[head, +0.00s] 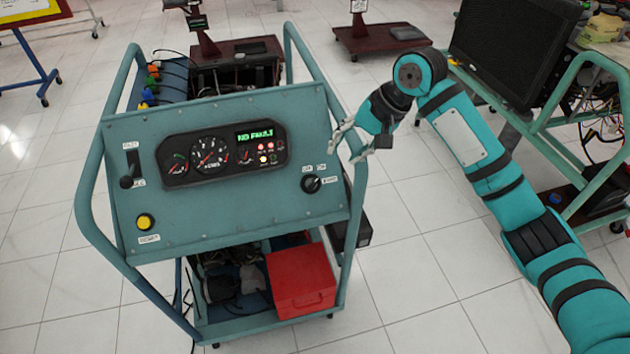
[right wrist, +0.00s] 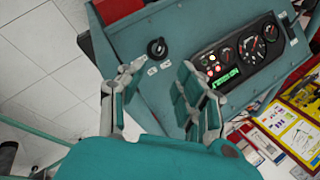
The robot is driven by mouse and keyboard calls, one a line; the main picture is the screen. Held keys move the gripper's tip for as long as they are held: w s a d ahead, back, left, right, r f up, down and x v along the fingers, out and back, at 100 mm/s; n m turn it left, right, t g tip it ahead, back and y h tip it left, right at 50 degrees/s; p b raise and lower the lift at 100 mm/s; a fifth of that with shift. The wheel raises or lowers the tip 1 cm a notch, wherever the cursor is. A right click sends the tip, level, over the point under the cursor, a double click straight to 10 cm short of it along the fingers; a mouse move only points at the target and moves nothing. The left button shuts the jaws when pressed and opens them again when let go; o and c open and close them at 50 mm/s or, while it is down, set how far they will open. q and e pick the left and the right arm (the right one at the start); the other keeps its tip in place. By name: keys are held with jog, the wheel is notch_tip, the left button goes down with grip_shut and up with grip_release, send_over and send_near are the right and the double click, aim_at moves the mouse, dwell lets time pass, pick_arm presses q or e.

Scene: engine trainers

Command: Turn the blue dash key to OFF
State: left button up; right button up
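The dash key is a dark round knob (head: 311,184) at the right end of the blue-green dash panel (head: 229,218). Small white labels stand above and beside it; one appears to read OFF. Which label the key points to is too small to tell, and no blue shows on it. My right gripper (head: 346,141) is open and empty, off the panel's right edge, above and to the right of the key. In the right wrist view the key (right wrist: 157,47) lies ahead of the two spread fingers (right wrist: 158,80), apart from them. My left gripper is out of view.
The panel carries a gauge cluster (head: 222,153) with a green display reading NO FAULT, a lever switch (head: 130,170) and a yellow button (head: 145,222). The cart's tubular frame (head: 352,215) runs beside the panel. A red box (head: 301,281) sits below. Another trainer stands right.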

aim_at(315, 182)
jog(key=p+x, duration=0.1)
jog(key=x, duration=1.4)
jog(key=shift+w, duration=0.1)
jog(key=shift+c, duration=0.3)
grip_shut()
